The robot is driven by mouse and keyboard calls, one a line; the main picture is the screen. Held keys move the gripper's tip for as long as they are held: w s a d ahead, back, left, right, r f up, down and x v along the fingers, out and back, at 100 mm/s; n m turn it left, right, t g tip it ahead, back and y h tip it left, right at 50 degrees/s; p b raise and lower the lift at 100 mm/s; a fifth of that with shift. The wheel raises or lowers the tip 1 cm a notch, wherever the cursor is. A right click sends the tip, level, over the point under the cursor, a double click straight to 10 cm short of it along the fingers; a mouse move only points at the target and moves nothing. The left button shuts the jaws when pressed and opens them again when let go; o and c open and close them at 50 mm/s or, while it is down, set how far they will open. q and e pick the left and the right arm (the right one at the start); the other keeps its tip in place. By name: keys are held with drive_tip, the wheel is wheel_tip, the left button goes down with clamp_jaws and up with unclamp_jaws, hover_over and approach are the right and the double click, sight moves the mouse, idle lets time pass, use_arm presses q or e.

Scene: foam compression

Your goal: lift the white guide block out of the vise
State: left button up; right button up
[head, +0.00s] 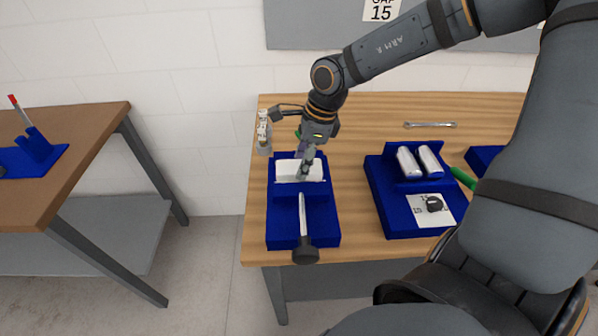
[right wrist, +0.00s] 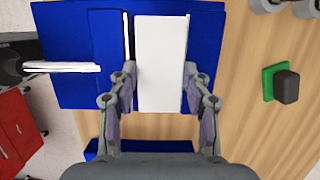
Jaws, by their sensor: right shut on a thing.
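The blue vise (head: 283,222) stands at the left end of the wooden bench, with a metal screw and a dark knob (head: 305,252) at its front. The white guide block (head: 288,172) sits between its jaws; in the right wrist view the block (right wrist: 161,62) lies between two thin pale strips, with blue vise body (right wrist: 72,90) around it. My right gripper (head: 307,164) reaches down from above onto the block. In the right wrist view its fingers (right wrist: 159,78) are shut on the block's two long sides. My left gripper is not in view.
A wrench (head: 430,125) lies at the back. A small pale object (head: 264,132) stands behind the vise. Bench between vise and fixture is clear.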

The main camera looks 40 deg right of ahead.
idle(0.3)
drive_tip(key=shift+w+a+p+v, duration=0.1)
drive_tip(key=shift+a+p+v, duration=0.1)
drive_tip(key=shift+p+v, duration=0.6)
drive_tip(key=shift+w+a+p+v, duration=0.15)
drive_tip(key=shift+a+p+v, duration=0.1)
drive_tip(key=shift+v, duration=0.9)
drive_tip(key=shift+w+a+p+v, duration=0.15)
drive_tip(key=shift+p+v, duration=0.4)
drive_tip(key=shift+v, duration=0.45)
drive_tip(key=shift+r, duration=0.2)
